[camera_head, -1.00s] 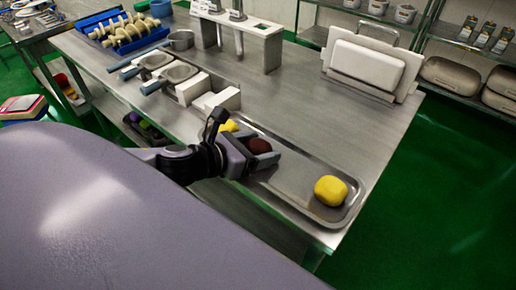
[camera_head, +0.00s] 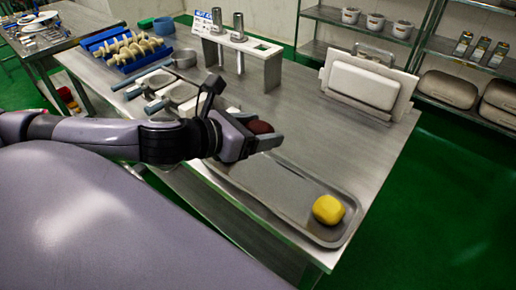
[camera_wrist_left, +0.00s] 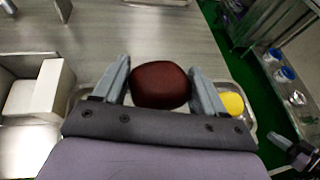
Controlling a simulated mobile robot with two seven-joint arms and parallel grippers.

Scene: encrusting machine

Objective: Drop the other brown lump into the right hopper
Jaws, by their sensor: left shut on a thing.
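In the left wrist view, the brown lump (camera_wrist_left: 160,85) sits between the two grey fingers of the left gripper (camera_wrist_left: 160,88).
A yellow lump (camera_head: 328,209) lies at the tray's right end. A white stand (camera_head: 272,72) with metal tubes, small pans (camera_head: 178,91), a blue rack (camera_head: 118,59) and an upright white board (camera_head: 362,84) stand on the steel table (camera_head: 310,120). The table's middle is clear.

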